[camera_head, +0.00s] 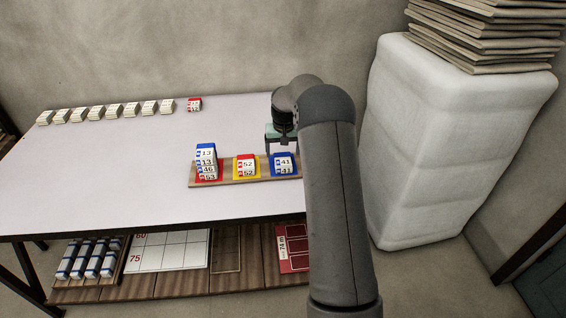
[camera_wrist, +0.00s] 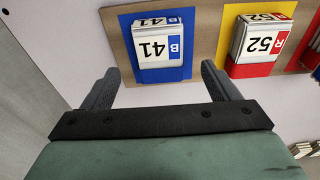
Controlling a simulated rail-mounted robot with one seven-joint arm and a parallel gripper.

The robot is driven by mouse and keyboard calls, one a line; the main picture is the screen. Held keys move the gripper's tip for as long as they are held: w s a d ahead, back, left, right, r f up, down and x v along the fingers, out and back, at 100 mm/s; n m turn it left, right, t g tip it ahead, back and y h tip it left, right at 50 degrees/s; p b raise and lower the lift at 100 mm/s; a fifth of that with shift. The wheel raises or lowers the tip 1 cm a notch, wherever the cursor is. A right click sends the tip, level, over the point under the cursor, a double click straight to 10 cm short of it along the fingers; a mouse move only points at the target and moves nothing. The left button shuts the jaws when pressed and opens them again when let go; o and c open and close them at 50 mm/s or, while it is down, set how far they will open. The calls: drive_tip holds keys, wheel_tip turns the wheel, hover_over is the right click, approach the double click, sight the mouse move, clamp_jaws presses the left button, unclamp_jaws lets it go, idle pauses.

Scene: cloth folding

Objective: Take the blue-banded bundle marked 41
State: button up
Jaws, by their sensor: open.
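The bundle marked 41 (camera_head: 284,162) sits on a blue patch at the right end of a wooden board on the table. In the wrist view, the bundle (camera_wrist: 158,48) is white with a blue band, a letter B and the number 41, upside down. My gripper (camera_head: 280,148) is just behind it in the head view, partly hidden by my arm. In the wrist view, my gripper (camera_wrist: 160,70) is open and empty. Its fingers point toward the bundle, one to each side of it, and appear short of it.
Beside it on the board (camera_head: 223,180) are a bundle marked 52 (camera_head: 246,162) on yellow and a taller stack topped by 13 (camera_head: 206,152). A row of pale bundles (camera_head: 105,111) and a red one (camera_head: 194,104) stand at the back. The table's left is clear.

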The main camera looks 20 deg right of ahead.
sight(283, 159)
drive_tip(key=f, duration=0.5)
drive_tip(key=shift+w+d+p, duration=0.15)
drive_tip(key=shift+w+p, duration=0.15)
drive_tip(key=shift+w, duration=0.1)
drive_tip(key=c, duration=1.1)
